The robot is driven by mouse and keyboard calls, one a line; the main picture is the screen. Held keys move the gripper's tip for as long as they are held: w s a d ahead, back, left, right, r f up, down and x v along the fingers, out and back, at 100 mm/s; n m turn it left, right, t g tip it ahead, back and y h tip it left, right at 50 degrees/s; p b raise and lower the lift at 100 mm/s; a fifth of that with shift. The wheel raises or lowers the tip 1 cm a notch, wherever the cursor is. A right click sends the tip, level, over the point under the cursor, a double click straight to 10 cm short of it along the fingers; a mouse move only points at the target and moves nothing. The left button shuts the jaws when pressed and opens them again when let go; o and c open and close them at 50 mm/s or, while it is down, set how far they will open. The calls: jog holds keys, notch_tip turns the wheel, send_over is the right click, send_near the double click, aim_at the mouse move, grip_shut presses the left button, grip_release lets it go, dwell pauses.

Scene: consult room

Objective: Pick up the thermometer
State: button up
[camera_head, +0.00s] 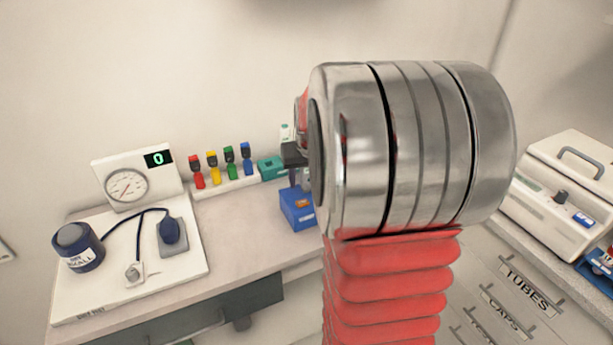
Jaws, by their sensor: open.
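I cannot make out the thermometer for certain. A small blue box (298,208) with an orange label stands on the counter behind my arm's left side. A thin dark upright piece shows just above it; I cannot tell whether it belongs to the box, a thermometer or my gripper. My gripper (293,160) shows only as a dark part left of my large metal joint, above the blue box in the picture. It is open. Most of it and what lies behind the joint are hidden.
A blood pressure set with a dial (126,185) and blue cuff (79,246) lies on a white board at left. A rack (226,186) holds red, yellow, green and blue items beside a teal box (271,168). A white machine (560,190) stands at right. The front-middle counter is clear.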

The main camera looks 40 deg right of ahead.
jog(key=shift+c, duration=0.5)
grip_shut()
jog(key=shift+r, duration=0.1)
notch_tip(320, 180, up, 10)
jog(key=shift+f, duration=0.1)
dwell(0.4)
jog(key=shift+r, duration=0.2)
dwell(0.4)
jog(key=shift+r, duration=2.35)
